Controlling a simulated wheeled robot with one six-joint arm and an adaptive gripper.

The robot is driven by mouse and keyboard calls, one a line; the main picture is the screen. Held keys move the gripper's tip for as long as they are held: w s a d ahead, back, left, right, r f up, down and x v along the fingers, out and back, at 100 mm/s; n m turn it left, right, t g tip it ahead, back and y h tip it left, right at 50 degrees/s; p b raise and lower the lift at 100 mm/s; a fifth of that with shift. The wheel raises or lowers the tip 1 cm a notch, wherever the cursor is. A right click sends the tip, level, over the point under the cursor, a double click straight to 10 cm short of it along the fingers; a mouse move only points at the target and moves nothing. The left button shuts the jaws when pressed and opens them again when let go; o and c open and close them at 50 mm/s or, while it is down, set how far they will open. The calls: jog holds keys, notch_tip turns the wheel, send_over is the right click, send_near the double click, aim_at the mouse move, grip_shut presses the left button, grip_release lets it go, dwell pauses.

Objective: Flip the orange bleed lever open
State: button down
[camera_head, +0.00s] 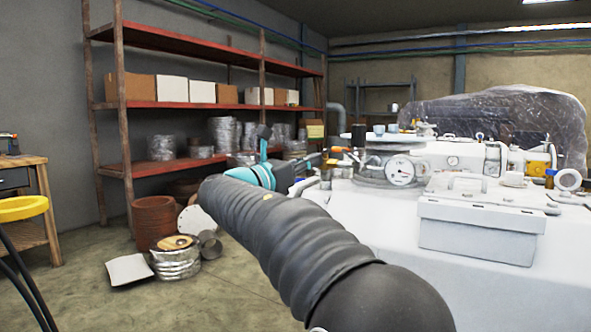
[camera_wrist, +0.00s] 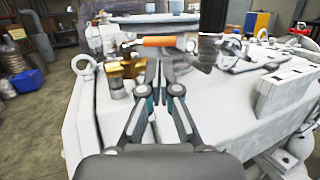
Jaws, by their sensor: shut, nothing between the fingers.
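In the wrist view an orange lever (camera_wrist: 160,41) lies level, just beyond the tips of my gripper (camera_wrist: 160,66). Brass fittings (camera_wrist: 126,72) sit to the left of the fingertips. My gripper is shut and empty, pointing at the machine. I cannot tell whether its tips touch anything. In the head view my gripper (camera_head: 309,162) shows small at the end of my arm, at the left edge of the white machine. A small orange piece (camera_head: 339,149) shows close to it, probably the lever. My arm hides part of the machine's near left side.
The white machine top (camera_head: 380,215) carries a round gauge (camera_head: 400,171), a grey lidded box (camera_head: 480,228) and several fittings. A lifting ring (camera_wrist: 83,65) stands left of my fingers. A red shelf rack (camera_head: 210,105) stands behind. Floor at left is partly clear.

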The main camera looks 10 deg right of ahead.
aim_at(338, 151)
jog(key=x, duration=0.6)
jog(key=shift+a, duration=0.1)
